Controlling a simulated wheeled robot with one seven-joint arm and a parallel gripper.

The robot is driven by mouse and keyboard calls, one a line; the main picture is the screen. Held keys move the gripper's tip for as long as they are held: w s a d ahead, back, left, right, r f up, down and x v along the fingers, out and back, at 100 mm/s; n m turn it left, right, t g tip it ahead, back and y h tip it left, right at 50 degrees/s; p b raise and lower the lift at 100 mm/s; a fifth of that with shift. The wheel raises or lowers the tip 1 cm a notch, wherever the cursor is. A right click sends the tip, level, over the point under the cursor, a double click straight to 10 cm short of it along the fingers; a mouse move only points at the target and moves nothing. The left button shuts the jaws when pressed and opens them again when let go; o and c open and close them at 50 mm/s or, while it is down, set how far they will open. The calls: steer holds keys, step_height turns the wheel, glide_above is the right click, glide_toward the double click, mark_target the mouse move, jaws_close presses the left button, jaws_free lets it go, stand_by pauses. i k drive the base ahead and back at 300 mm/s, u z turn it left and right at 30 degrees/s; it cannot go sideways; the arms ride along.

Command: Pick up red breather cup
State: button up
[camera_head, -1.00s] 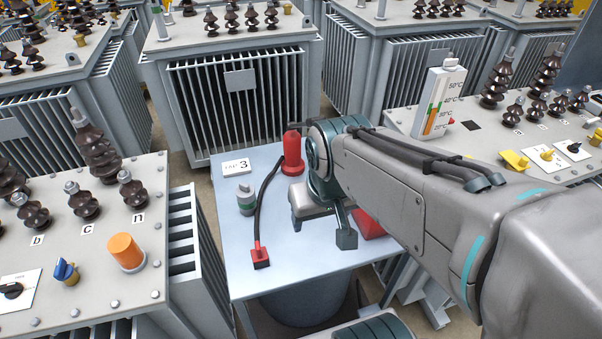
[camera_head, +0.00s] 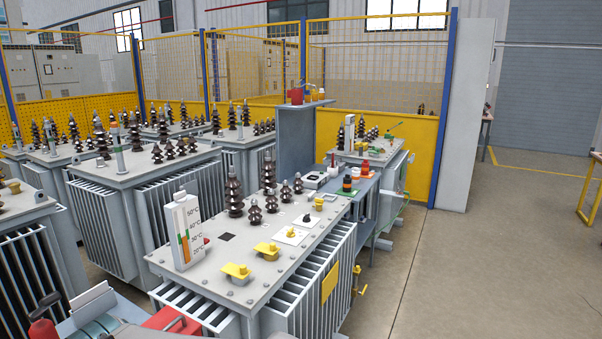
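I cannot tell for certain which item is the red breather cup. A small red object (camera_head: 364,168) stands on a far bench beside black and orange-white parts. Another red object (camera_head: 297,95) sits on a raised shelf farther back. A dark red rounded object (camera_head: 43,333) with a black piece above it is cut off at the bottom left, and a red box (camera_head: 172,319) with a handle is near it. My gripper is not in view.
A grey transformer (camera_head: 225,255) with insulators, yellow fittings and a temperature gauge (camera_head: 186,230) fills the near middle. More transformers (camera_head: 140,195) stand at left. Yellow mesh fencing (camera_head: 375,60) runs behind. Open floor (camera_head: 480,265) lies at right.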

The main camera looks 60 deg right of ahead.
mark_target(365, 164)
steer(key=u, duration=0.05)
steer(key=k, duration=0.15)
steer(key=z, duration=3.55)
steer(key=k, duration=1)
steer(key=u, duration=0.95)
steer(key=i, duration=1)
